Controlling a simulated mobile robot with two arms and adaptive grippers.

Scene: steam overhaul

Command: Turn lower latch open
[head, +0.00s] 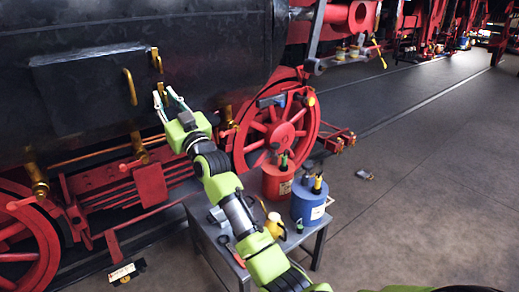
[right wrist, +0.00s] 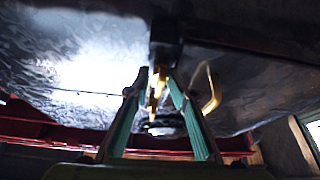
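The lower latch (head: 161,91) is a small brass piece on the dark side panel (head: 85,80) of the locomotive. In the right wrist view, the brass latch (right wrist: 157,88) stands between my fingertips, below a dark block. My right gripper (head: 168,100) reaches up to it with its pale green fingers apart. In the right wrist view, gaps seem to show between the latch and the fingers of the gripper (right wrist: 156,90); light contact cannot be ruled out. The upper brass latch (head: 156,60) sits just above. My left gripper is out of view.
A curved brass handle (head: 129,87) is left of the latches, close to my fingers; it also shows in the right wrist view (right wrist: 211,90). Below my arm, a grey table (head: 312,240) holds a red can (head: 277,184), a blue can (head: 310,205) and tools. Open floor lies right.

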